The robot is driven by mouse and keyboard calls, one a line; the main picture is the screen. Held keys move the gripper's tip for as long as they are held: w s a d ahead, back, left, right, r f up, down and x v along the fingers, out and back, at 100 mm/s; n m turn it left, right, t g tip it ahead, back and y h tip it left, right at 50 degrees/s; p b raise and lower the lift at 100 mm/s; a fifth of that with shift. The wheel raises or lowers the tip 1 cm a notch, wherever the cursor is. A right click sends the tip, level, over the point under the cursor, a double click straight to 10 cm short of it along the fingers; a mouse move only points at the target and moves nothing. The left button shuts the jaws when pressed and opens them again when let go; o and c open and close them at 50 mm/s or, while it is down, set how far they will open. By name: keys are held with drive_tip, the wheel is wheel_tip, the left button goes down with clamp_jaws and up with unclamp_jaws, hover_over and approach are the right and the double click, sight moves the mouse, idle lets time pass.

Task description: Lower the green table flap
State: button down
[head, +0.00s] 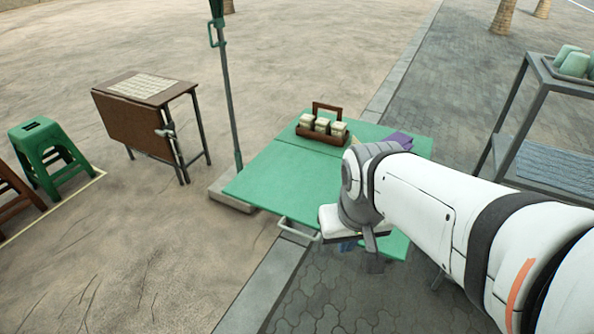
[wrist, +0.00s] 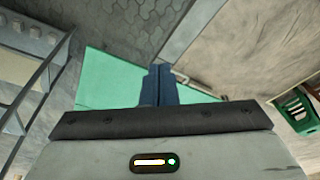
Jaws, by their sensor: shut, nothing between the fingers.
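The green table (head: 372,134) stands in the middle of the head view. Its green flap (head: 262,178) is up, about level with the top, with a seam between them. A pale bar handle (head: 297,230) is on the flap's front edge; it also shows in the wrist view (wrist: 203,84). My gripper (head: 350,243) is over the table's near side, to the right of the handle, and partly hidden by my arm. In the wrist view its blue fingers (wrist: 160,72) are together and empty, over the green surface and apart from the handle.
A wooden caddy (head: 325,125) with jars and a purple cloth (head: 398,139) lie on the table. A pole (head: 229,90) stands close behind the flap. A brown table (head: 140,120) and green stool (head: 48,155) stand left, a grey shelf (head: 508,125) right. Paving is clear in front.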

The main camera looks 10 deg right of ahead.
drive_tip(key=w+a+f+m, duration=0.1)
drive_tip(key=w+f, duration=0.1)
drive_tip(key=w, duration=0.2)
drive_tip(key=m+h+b, duration=0.1)
drive_tip(key=m+b, duration=0.3)
drive_tip(key=m, duration=0.2)
hover_over(315, 239)
drive_tip(key=s+a, duration=0.2)
drive_tip(key=s, duration=0.2)
drive_tip(key=s+a+x, duration=0.1)
drive_tip(key=s+x, duration=0.1)
drive_tip(key=x, duration=0.6)
drive_tip(key=s+f+x, duration=0.1)
drive_tip(key=s+x, duration=0.1)
drive_tip(key=x, duration=1)
drive_tip(key=b+x, duration=0.1)
drive_tip(key=x, duration=0.8)
drive_tip(key=shift+w+d+f, duration=0.1)
drive_tip(key=shift+w+f, duration=0.2)
drive_tip(key=shift+w, duration=0.05)
